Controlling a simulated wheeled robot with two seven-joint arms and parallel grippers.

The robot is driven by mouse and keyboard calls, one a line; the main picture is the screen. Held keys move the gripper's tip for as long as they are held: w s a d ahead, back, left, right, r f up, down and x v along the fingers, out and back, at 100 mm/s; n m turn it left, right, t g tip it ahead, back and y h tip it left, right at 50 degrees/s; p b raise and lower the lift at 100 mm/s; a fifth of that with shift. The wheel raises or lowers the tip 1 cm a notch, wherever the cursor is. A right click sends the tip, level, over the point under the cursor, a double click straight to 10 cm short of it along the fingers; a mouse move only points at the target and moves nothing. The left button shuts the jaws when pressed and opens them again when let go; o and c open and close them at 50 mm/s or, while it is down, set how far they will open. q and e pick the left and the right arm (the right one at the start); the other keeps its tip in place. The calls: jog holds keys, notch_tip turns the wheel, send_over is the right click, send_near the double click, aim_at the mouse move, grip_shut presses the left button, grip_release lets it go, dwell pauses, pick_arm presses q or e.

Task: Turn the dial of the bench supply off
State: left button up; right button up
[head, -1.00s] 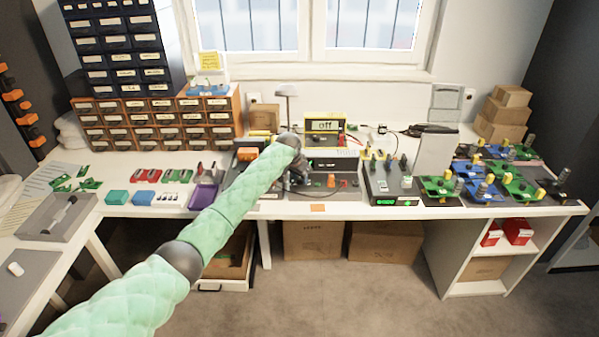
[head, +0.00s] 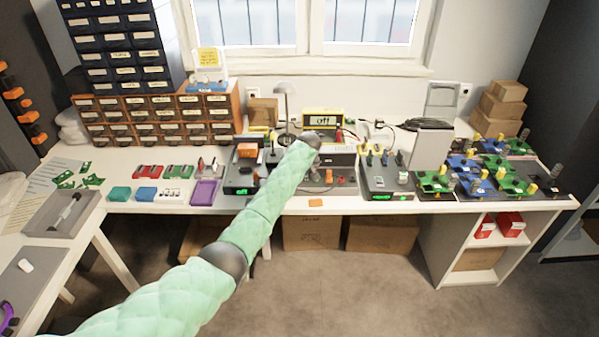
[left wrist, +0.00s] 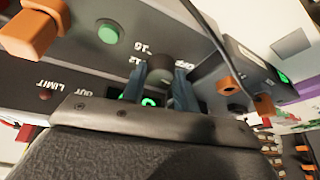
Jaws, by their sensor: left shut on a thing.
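The bench supply (head: 324,187) is a dark box in the middle of the bench, partly hidden behind my left arm. My left gripper (left wrist: 154,82) is shut on this dial, one blue-grey finger on each side. The dial's pointer cannot be made out. A green display below the dial is partly covered by the fingers. In the head view my left gripper is hidden behind its own arm. My right gripper is not in view.
A green button (left wrist: 108,34) and an orange terminal (left wrist: 30,35) are on the same panel. Similar boxes with green displays stand to the left (head: 243,178) and right (head: 385,182). A yellow meter (head: 323,119) reading off stands behind. A purple tray (head: 205,192) lies further left.

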pick_arm(q)
jog(key=shift+d+n+y, duration=0.2)
jog(key=shift+n+y, duration=0.1)
jog(key=shift+n, duration=0.7)
jog(key=n+b, duration=0.1)
jog(key=n, duration=0.1)
jog(key=n+g+y+b, duration=0.1)
jog(key=n+b, duration=0.1)
jog(key=shift+w+f+n+g, duration=0.1)
jog(key=shift+w+n+g, duration=0.1)
jog(key=shift+n+g, duration=0.1)
jog(key=shift+n+g+y+b, duration=0.35)
jog(key=shift+n+b, duration=0.35)
jog(key=shift+n, duration=0.3)
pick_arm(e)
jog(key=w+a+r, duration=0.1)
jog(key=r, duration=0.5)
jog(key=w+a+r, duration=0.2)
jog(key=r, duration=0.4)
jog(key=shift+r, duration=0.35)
pick_arm(q)
jog(key=o, duration=1)
jog(key=shift+r, duration=0.2)
